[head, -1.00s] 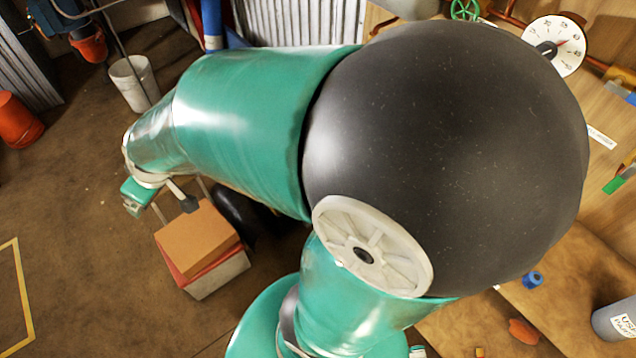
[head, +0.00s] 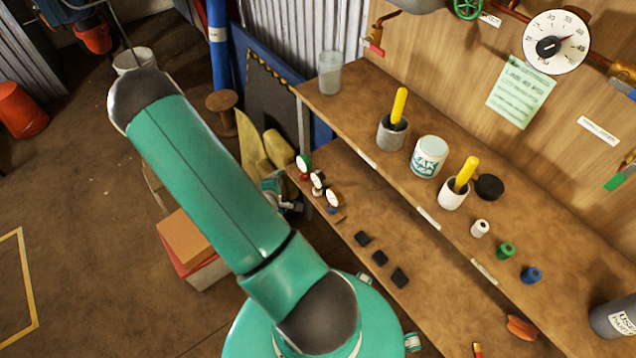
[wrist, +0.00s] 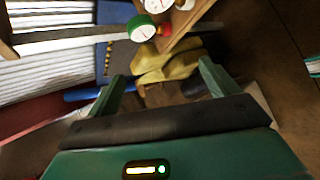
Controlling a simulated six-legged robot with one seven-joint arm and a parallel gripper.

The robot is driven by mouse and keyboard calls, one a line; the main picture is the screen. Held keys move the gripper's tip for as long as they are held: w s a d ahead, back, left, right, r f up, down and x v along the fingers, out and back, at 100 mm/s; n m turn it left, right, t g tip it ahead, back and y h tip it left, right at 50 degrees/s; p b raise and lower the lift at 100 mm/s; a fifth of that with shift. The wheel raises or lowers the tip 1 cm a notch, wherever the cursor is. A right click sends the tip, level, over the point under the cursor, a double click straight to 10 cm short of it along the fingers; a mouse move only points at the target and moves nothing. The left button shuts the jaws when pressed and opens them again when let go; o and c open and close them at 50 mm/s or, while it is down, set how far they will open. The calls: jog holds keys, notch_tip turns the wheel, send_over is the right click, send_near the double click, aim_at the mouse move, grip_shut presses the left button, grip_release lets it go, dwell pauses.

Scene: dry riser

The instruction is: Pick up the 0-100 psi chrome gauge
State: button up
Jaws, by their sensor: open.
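Three small gauges stand at the left end of the lower shelf in the head view: a green-rimmed gauge (head: 304,164), a middle pale-rimmed gauge (head: 318,181) and a right gauge with blue below its face (head: 333,199). Their scales are too small to read, so I cannot tell which is 0-100 psi. My gripper (head: 274,188) is just left of them, partly hidden by my arm. In the wrist view my gripper (wrist: 160,84) is open and empty. The green-rimmed gauge (wrist: 142,28) and a pale-rimmed gauge (wrist: 158,4) show beyond the fingers, apart from them.
Black blocks (head: 380,258) lie along the lower shelf. The upper shelf holds a glass jar (head: 330,72), a grey cup (head: 392,133), a white tub (head: 428,157) and small coloured parts. Yellow cloth-like material (head: 252,150) is behind my gripper. A box stack (head: 187,240) stands on the floor.

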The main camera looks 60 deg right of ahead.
jog(key=n+g+h, duration=0.1)
jog(key=n+h, duration=0.1)
send_near(317, 180)
jog(key=v, duration=0.2)
jog(key=x, duration=1.3)
jog(key=shift+s+d+f, duration=0.1)
jog(key=shift+d+f, duration=0.05)
jog(key=shift+f, duration=0.1)
jog(key=c, duration=1.2)
jog(key=shift+r, duration=0.15)
